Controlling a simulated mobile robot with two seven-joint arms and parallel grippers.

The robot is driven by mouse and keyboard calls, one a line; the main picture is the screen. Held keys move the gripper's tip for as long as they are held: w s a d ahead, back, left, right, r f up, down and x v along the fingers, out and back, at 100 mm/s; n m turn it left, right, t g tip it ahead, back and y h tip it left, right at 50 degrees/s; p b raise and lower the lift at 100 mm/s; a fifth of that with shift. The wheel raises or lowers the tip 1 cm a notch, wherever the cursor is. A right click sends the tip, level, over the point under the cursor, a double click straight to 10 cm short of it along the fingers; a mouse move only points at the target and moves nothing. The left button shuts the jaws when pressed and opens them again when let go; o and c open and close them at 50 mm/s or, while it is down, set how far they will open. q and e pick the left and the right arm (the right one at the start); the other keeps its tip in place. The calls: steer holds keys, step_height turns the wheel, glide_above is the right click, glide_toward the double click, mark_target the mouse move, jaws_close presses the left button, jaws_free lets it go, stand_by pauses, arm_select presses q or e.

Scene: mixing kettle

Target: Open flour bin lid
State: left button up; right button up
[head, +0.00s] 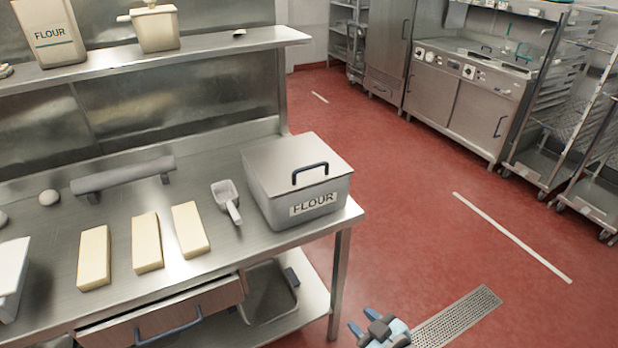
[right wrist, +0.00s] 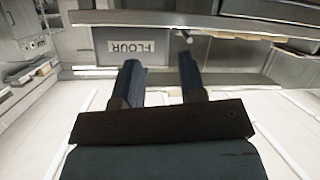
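The flour bin (head: 296,200) is a grey metal box with a FLOUR label, standing at the right end of the steel table. Its flat lid (head: 290,158) is closed and carries a dark bar handle (head: 310,174). My right gripper (head: 368,326) is low at the bottom of the head view, in front of and below the bin, apart from it. In the right wrist view its two fingers (right wrist: 160,72) are spread with nothing between them, and the FLOUR label (right wrist: 133,47) shows upside down beyond them. My left gripper is not in view.
On the steel table (head: 60,250) lie a metal scoop (head: 227,198), butter-like blocks (head: 147,242) and a rolling pin (head: 123,176). A shelf (head: 200,48) above holds a flour package (head: 50,32). A drawer (head: 165,315) stands below the tabletop.

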steer(key=w+a+r+n+y+b, duration=0.1)
steer(key=w+r+n+b, duration=0.15)
steer(key=w, duration=0.25)
steer(key=w+a+r+n+y+b, duration=0.1)
steer(key=w+a+n+y+b, duration=0.1)
steer(key=w+n, duration=0.3)
steer(key=n+g+y+b, duration=0.1)
steer(key=n+y+b, duration=0.1)
steer(key=n+b, duration=0.8)
glide_toward(313, 168)
steer(key=x, duration=1)
steer(key=shift+w+a, duration=0.2)
steer(key=shift+w, duration=0.05)
jaws_close()
